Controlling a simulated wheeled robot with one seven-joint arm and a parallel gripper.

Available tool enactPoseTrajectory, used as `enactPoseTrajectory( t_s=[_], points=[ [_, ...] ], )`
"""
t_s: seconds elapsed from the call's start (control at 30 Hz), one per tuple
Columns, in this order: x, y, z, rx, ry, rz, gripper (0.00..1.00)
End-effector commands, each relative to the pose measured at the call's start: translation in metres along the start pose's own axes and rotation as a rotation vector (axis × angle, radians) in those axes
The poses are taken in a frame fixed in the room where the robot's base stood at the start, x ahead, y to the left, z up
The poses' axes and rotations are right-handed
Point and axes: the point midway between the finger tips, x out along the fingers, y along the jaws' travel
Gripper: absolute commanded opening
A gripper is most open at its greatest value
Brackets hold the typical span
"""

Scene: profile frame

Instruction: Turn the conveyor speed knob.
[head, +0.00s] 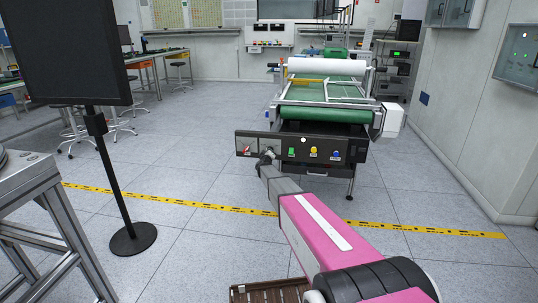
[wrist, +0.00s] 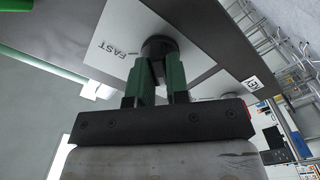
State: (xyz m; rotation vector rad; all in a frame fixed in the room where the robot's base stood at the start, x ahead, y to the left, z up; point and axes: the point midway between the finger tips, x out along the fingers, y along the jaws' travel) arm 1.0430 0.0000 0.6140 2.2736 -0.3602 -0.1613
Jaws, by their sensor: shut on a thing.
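The black speed knob (wrist: 159,45) sits on a pale panel plate printed with the word FAST, seen in the wrist view. My gripper (wrist: 158,78) has its two green fingers on either side of the knob and is shut on it. In the head view my gripper (head: 266,157) is at the left part of the dark control panel (head: 330,150) on the conveyor's near end, and it mostly hides the knob. The conveyor (head: 330,115) has a green belt and stands behind the panel.
A green button (head: 291,151) and a yellow button (head: 314,150) sit on the panel right of my gripper. A black screen on a stand (head: 97,125) and a metal-framed table (head: 35,175) are at the left. Open floor lies between them and the conveyor.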

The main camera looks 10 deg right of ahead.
Motion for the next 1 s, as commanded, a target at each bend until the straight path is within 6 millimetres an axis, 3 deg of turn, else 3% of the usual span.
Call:
enactPoseTrajectory(
  t_s=[0.6,0.63,0.7,1.0],
  points=[
    [-0.0012,-0.0006,0.0013,-0.045,-0.001,-0.002,0.00],
    [-0.0012,-0.0006,0.0013,-0.045,-0.001,-0.002,0.19],
    [-0.0012,-0.0005,0.0012,-0.045,-0.001,-0.002,0.41],
    [-0.0010,-0.0001,0.0005,-0.043,-0.001,-0.001,0.41]
  ],
)
